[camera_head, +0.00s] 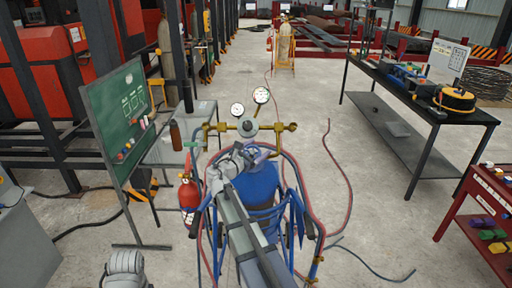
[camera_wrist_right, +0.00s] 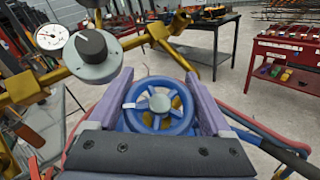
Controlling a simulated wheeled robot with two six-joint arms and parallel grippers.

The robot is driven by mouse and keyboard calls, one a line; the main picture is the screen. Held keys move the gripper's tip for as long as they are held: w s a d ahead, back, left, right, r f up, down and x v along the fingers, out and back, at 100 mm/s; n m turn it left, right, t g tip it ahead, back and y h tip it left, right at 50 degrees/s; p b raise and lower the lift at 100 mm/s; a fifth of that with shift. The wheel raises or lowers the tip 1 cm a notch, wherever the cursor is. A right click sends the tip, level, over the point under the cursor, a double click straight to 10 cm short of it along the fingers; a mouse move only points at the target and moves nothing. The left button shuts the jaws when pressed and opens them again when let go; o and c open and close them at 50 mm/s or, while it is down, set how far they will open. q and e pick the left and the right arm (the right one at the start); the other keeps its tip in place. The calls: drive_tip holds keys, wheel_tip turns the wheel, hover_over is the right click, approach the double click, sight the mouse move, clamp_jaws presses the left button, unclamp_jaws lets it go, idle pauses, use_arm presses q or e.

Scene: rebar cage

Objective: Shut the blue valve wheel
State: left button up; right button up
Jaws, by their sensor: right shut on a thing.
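The blue valve wheel (camera_wrist_right: 160,106) is a spoked ring with a grey hub, seen face-on in the right wrist view. In the head view it shows in part (camera_head: 263,150) on top of a blue cylinder (camera_head: 257,184). My right gripper (camera_wrist_right: 158,76) has a purple-grey finger on each side of the wheel, shut on its rim. In the head view this gripper (camera_head: 238,160) covers part of the wheel. A small white tag shows on the wheel's left rim.
A brass regulator with a grey knob (camera_wrist_right: 95,54) and round gauges (camera_head: 261,95) stands just beyond the wheel. Red and blue hoses (camera_head: 322,200) loop around the cylinder. A chalkboard (camera_head: 122,115) stands left, a dark workbench (camera_head: 425,103) right.

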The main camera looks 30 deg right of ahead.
sight(257, 155)
drive_tip(key=m+g+p, duration=0.1)
drive_tip(key=m+g, duration=0.1)
drive_tip(key=m+g+p, duration=0.1)
drive_tip(key=m+g, duration=0.1)
drive_tip(key=shift+s+d+m+g, duration=0.1)
drive_tip(key=shift+s+m+g, duration=0.1)
drive_tip(key=shift+m+g, duration=0.15)
drive_tip(key=m+g+p, duration=0.1)
drive_tip(key=m+g, duration=0.1)
drive_tip(key=m+g+y+p, duration=0.1)
drive_tip(key=g, duration=0.1)
drive_tip(key=shift+s+f+m, duration=0.1)
drive_tip(key=shift+s+m, duration=0.25)
drive_tip(key=shift+s, duration=0.05)
drive_tip(key=m+g, duration=0.1)
drive_tip(key=m+g+y+p, duration=0.1)
drive_tip(key=s+m+g+y+p, duration=0.1)
drive_tip(key=shift+f, duration=0.25)
drive_tip(key=shift+s+a+f+m+g+y+p, duration=0.1)
drive_tip(key=shift+a+f+m+g+y+p, duration=0.05)
drive_tip(key=shift+m+g+y+p, duration=0.25)
drive_tip(key=shift+s+a+f+m+g+y+p, duration=0.15)
drive_tip(key=shift+m+y+p, duration=0.1)
drive_tip(key=shift+m+y, duration=0.25)
drive_tip(key=o, duration=1.2)
drive_tip(key=shift+c, duration=0.2)
drive_tip(key=shift+a, duration=0.1)
